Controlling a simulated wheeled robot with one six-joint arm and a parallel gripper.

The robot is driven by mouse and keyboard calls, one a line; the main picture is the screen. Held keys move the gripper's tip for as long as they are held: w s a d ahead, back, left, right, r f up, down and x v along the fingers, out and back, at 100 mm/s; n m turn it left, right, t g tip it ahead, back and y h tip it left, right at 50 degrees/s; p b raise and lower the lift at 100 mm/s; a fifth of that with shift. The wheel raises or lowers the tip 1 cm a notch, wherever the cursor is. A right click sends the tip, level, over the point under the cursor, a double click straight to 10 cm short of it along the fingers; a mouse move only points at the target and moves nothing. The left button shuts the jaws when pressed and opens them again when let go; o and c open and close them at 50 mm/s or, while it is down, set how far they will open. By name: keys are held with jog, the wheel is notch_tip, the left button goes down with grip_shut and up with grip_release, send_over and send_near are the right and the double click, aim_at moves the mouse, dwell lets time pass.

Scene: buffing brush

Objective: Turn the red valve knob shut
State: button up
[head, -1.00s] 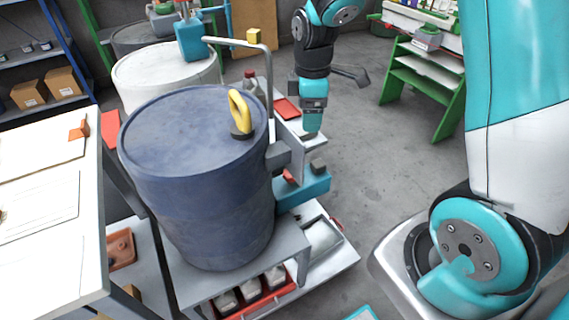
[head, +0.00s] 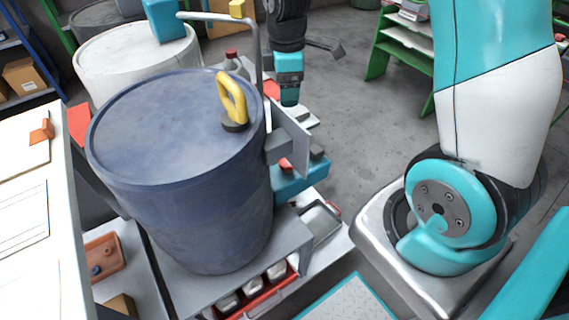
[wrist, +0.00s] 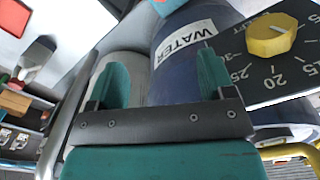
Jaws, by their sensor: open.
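In the head view a small red part (head: 285,164) shows beside the grey plate (head: 292,126) at the blue drum's right side. I cannot tell whether it is the red valve knob. In the wrist view my gripper (wrist: 160,80) is open, its two teal fingers apart with nothing gripped between them. Beyond them is the blue drum (wrist: 185,32) with a WATER label. A yellow knob (wrist: 270,34) sits on a black numbered dial (wrist: 291,68) to the right of the fingers. No red knob is clearly seen in the wrist view.
The large blue drum (head: 180,130) with a yellow handle (head: 231,102) stands left of my arm. A bent grey pipe (head: 253,50) rises behind it. A teal block (head: 300,183) lies below the plate. A white table (head: 40,240) is at left. Open floor (head: 365,110) is at right.

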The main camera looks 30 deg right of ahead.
jog(key=b, duration=0.6)
send_near(286, 161)
notch_tip(286, 161, down, 10)
jog(key=b, duration=0.3)
jog(key=shift+r, duration=0.15)
jog(key=c, duration=0.9)
